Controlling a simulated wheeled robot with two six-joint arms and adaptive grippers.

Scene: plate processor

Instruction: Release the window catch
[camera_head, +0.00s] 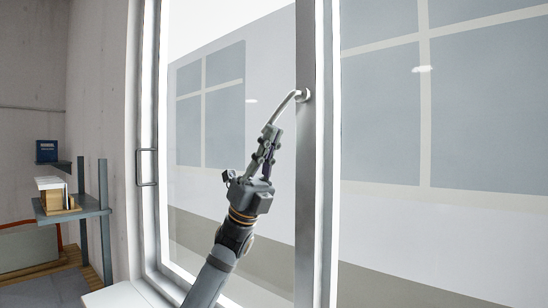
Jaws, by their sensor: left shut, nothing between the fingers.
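The window catch (290,103) is a pale curved lever on a round mount on the window's upright frame bar. It slants down and to the left from its mount. My left gripper (271,130) reaches up from below with its fingers together, and its tips are at the lower end of the lever. The fingers appear to overlap or touch the lever's end, but I cannot tell whether they press on it. Nothing is held between them. My right gripper is out of view.
A dark bar handle (147,167) sits on the left window frame. Further left, a shelf (75,212) holds a small stack of things, with a dark blue box (47,151) above. A pale sill (118,296) lies at the lower left. Glass panes fill the rest.

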